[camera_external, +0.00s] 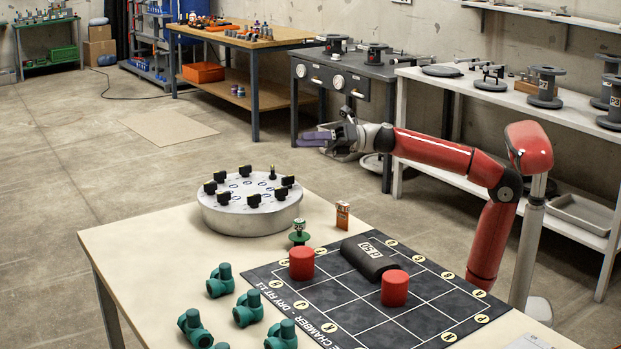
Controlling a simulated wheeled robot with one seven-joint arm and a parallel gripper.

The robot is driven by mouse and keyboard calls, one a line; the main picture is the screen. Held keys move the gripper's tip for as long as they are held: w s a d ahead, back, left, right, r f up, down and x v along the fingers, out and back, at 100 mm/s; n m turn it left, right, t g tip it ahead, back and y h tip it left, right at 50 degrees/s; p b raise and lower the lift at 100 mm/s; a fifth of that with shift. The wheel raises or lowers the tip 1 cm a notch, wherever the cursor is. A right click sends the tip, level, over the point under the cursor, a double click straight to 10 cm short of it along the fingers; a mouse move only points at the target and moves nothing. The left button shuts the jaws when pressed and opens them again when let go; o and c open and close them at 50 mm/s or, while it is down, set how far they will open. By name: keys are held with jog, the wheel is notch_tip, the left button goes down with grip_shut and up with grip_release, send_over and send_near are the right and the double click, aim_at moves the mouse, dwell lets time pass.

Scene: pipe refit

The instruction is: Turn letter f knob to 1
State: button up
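A round grey drum (252,217) stands on the table at its far left part. Several black knobs with small yellow marks, such as the front knob (254,201) and the left knob (210,187), ring its pale top. Blue-ringed marks lie inside the ring, too small to read. I cannot tell which knob is letter f or where any knob points. My gripper (312,138), with purple fingers, is in the air above and right of the drum in the picture, apart from the knobs. Whether its fingers are open or shut is unclear.
A dark grid mat (345,310) holds two red cylinders (302,263) (395,288) and a black cylinder (369,257). Several green pipe fittings (220,280) stand to its left. A small green-based figure (299,232) and an orange box (342,215) stand near the drum.

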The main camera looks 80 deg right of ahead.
aim_at(286, 187)
jog(key=w+a+f+n+g, duration=0.1)
jog(key=a+f+n+g, duration=0.1)
jog(key=f+n, duration=0.1)
jog(key=w+a+f+n+g+b, duration=0.1)
jog(key=w+a+f+n+g, duration=0.1)
jog(key=f+n, duration=0.1)
jog(key=w+a+f+n+g+b, duration=0.1)
jog(key=w+a+f+n+g, duration=0.1)
jog(key=f+n, duration=0.2)
jog(key=shift+f+g, duration=0.1)
jog(key=shift+g, duration=0.3)
grip_shut()
